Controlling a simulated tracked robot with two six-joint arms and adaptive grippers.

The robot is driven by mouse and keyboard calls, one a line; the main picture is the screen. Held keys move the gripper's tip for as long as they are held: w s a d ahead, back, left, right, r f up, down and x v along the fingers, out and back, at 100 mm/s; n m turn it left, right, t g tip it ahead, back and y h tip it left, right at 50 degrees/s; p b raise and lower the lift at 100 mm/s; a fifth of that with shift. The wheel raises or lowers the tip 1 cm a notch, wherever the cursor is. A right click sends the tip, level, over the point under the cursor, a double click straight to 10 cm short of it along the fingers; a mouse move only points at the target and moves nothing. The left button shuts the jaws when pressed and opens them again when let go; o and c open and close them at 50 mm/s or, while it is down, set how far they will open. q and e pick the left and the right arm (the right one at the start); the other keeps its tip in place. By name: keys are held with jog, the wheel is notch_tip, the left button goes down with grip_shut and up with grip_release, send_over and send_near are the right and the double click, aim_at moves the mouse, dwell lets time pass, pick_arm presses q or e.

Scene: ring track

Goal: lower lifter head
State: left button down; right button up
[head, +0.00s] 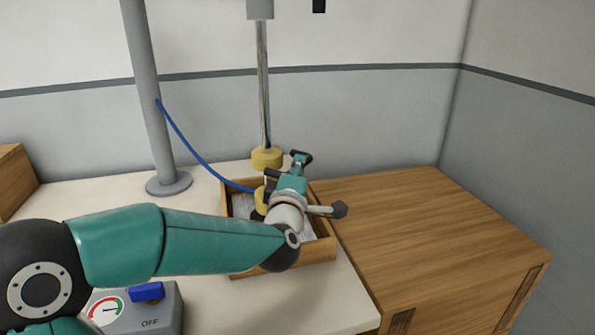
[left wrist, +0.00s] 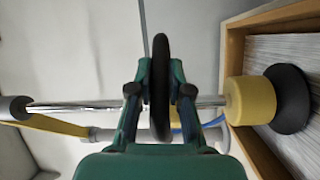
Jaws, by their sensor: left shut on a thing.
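The lifter head shows in the left wrist view as a yellow cylinder (left wrist: 248,100) with a black suction cup (left wrist: 290,98) on a shiny rod. In the head view its yellow part (head: 262,200) is partly hidden behind my left gripper. The cup is over a stack of pale sheets (left wrist: 298,55) in a wooden tray (left wrist: 234,70); I cannot tell whether it touches them. My left gripper (left wrist: 160,92) is shut on a black handle (left wrist: 161,60) beside the rod. In the head view the left gripper (head: 299,165) is above the tray. The right gripper is not in view.
A grey control box (head: 135,308) with a gauge, blue switch and "OFF" label stands at the front. A grey post (head: 150,90) stands left of the tray, with a blue hose (head: 190,145) to the head. A wooden crate (head: 440,240) adjoins the white table at right.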

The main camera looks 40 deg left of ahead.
pick_arm(q)
jog(key=shift+f, duration=0.4)
jog(key=c, duration=1.1)
grip_release()
jog(key=shift+s+d, duration=0.25)
jog(key=shift+s, duration=0.15)
jog(key=v, duration=1.1)
